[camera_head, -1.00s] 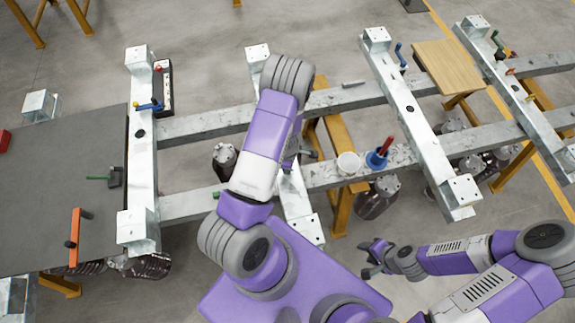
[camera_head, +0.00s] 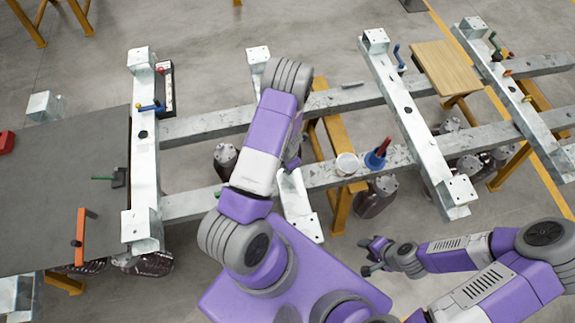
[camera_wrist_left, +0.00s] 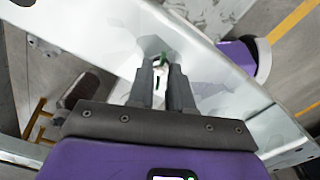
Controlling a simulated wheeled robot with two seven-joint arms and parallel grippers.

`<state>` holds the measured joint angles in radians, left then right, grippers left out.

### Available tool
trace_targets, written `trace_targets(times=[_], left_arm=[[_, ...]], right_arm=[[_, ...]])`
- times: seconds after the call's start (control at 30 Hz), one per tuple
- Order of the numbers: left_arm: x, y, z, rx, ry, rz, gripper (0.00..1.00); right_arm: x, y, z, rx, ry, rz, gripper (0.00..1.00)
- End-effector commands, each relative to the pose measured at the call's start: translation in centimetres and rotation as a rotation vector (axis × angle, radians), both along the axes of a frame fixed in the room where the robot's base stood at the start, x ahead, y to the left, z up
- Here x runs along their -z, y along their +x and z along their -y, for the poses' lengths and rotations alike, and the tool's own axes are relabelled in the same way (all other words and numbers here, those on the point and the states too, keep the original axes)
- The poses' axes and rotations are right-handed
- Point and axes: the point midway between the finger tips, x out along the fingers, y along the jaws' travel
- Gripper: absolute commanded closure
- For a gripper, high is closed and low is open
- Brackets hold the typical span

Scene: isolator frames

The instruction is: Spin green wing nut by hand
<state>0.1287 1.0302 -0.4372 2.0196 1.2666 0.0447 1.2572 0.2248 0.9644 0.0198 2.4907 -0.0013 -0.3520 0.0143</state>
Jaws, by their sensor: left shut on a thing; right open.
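The green wing nut (camera_wrist_left: 162,59) shows only as a small green patch between my left fingertips, against a pale metal beam. My left gripper (camera_wrist_left: 161,66) is shut on it; the fingers hide most of it. In the head view my left forearm covers the nut and the left fingers. My right gripper (camera_head: 370,259) is open and empty, low in the head view, well away from the nut and apart from the frame.
A white cup (camera_head: 347,163) and a blue holder with a red handle (camera_head: 377,158) stand on the near rail. A grey board (camera_head: 50,190) bears a green-handled tool (camera_head: 103,178). A wooden board (camera_head: 447,66) lies at the upper right.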

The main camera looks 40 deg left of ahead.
Motion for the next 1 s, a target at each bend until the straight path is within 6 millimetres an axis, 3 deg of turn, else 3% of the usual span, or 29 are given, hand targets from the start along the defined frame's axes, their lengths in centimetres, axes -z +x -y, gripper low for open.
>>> trace_targets(times=[0.4, 0.97, 1.0], left_arm=[[0.04, -0.07, 0.07, -0.203, -0.001, -0.002, 1.0], [0.08, -0.08, 0.08, -0.233, -0.001, -0.002, 1.0], [0.08, -0.08, 0.08, -0.233, -0.001, -0.002, 0.79]], right_arm=[[-0.72, 0.0, 0.0, 0.0, 0.0, 0.0, 0.55], [-0.77, 0.0, 0.0, 0.0, 0.0, 0.0, 0.55], [-0.77, 0.0, 0.0, 0.0, 0.0, 0.0, 0.55]])
